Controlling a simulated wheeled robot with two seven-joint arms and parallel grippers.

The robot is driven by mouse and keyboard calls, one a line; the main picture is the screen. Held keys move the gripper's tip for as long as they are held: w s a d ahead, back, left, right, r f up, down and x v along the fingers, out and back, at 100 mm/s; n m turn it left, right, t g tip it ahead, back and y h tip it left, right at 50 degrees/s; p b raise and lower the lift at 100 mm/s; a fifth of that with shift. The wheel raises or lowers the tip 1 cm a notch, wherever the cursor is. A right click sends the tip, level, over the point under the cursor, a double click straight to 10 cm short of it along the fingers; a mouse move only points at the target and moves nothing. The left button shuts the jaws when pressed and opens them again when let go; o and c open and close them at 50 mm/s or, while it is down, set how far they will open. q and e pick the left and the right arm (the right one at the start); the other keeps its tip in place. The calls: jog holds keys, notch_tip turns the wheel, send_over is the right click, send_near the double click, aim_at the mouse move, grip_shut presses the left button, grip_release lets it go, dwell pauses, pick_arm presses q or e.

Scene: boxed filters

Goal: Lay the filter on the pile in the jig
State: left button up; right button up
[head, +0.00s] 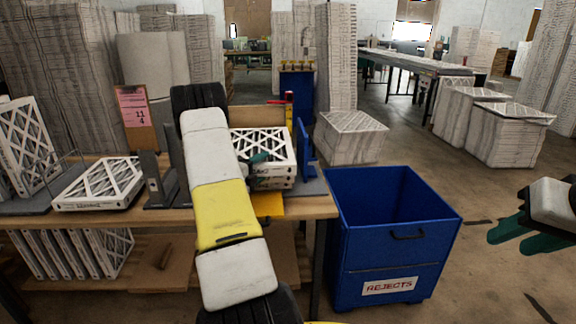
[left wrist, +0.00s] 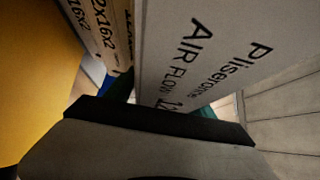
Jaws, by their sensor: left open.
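A pile of white lattice-faced filters (head: 272,146) sits in the jig, beside its blue upright (head: 304,150), on the bench. My left gripper (head: 257,160) is at the front of the pile, partly hidden by my own arm. In the left wrist view, a filter's printed edge (left wrist: 215,50), marked "AIR FLOW", lies between the open green fingers. More printed filter edges (left wrist: 103,30) show to its left. Whether the fingers touch the filter cannot be told. My right gripper (head: 515,235) hangs at the far right, away from the bench; its finger gap is unclear.
Another filter (head: 100,184) lies on the bench at left, and one leans upright (head: 32,145) behind it. A blue rejects bin (head: 395,275) stands right of the bench. Stacked filters (head: 350,140) stand behind it. Floor is free between bin and right gripper.

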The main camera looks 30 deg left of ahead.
pick_arm(q)
jog(key=shift+s+r, duration=0.1)
jog(key=shift+r, duration=0.05)
jog(key=s+a, duration=0.2)
jog(key=s, duration=0.9)
jog(key=d+r+m+g+h, duration=0.3)
jog(key=d+r+m+h, duration=0.15)
jog(key=d+m, duration=0.5)
jog(key=d+r+m+g+h, duration=0.4)
jog(key=d+r+m, duration=0.2)
jog(key=d, duration=0.7)
jog(key=s+d+r+m+g, duration=0.3)
jog(key=s+d+m+g, duration=0.25)
jog(key=d+m, duration=0.55)
jog(key=s+d+r+m+y, duration=0.2)
jog(key=s+m+y, duration=0.2)
jog(key=s+m, duration=0.4)
jog(key=s+d+r+m+y, duration=0.2)
jog(key=s+m+y, duration=0.3)
jog(key=m, duration=1.3)
jog(key=s+t, duration=0.1)
jog(key=s, duration=0.2)
jog(key=shift+s+d+r, duration=0.2)
jog(key=shift+d+r, duration=0.05)
jog(key=shift+r, duration=0.1)
